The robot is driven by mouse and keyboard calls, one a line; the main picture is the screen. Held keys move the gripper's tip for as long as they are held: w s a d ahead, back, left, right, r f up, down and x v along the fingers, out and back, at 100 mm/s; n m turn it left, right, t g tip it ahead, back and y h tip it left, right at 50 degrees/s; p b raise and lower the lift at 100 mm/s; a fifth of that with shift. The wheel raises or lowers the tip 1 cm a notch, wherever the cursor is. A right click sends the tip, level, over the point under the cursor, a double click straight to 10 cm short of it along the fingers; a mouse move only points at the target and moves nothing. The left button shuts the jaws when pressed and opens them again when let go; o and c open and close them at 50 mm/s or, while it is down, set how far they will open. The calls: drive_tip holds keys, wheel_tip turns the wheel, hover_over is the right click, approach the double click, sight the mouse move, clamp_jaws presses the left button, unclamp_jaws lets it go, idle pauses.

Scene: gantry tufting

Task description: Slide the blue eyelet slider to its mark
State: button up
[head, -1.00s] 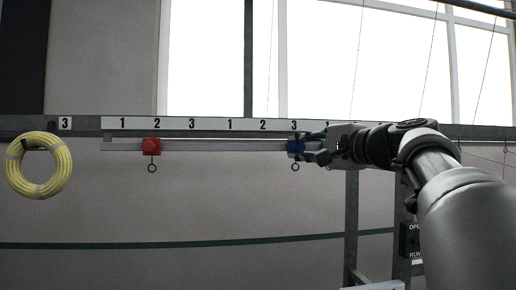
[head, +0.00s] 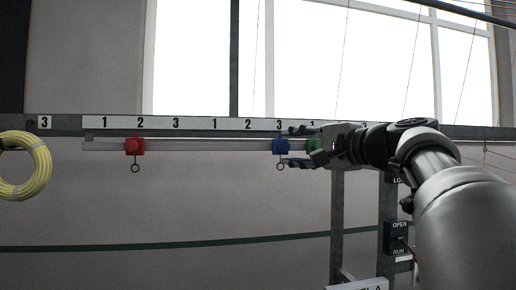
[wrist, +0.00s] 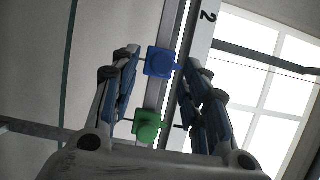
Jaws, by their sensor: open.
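The blue eyelet slider (head: 281,146) sits on the horizontal rail (head: 210,146), below the middle "3" on the number strip (head: 195,123). A small ring hangs under it. My gripper (head: 289,147) reaches in from the right, open, with one finger above and one below the rail at the blue slider. In the wrist view, the blue slider (wrist: 160,61) lies between the spread fingertips, with a gap on the left; contact on the right is unclear. The green slider (head: 314,145) is just right of the blue one, deeper between my fingers.
A red slider (head: 134,146) with a ring hangs on the rail's left part, below a "2". The rail between red and blue is clear. A yellow coil (head: 22,188) hangs at far left. A switch box (head: 397,237) is on a post at lower right.

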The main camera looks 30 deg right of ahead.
drive_tip(key=s, duration=0.9)
drive_tip(key=shift+s+d, duration=0.3)
drive_tip(key=shift+s, duration=0.1)
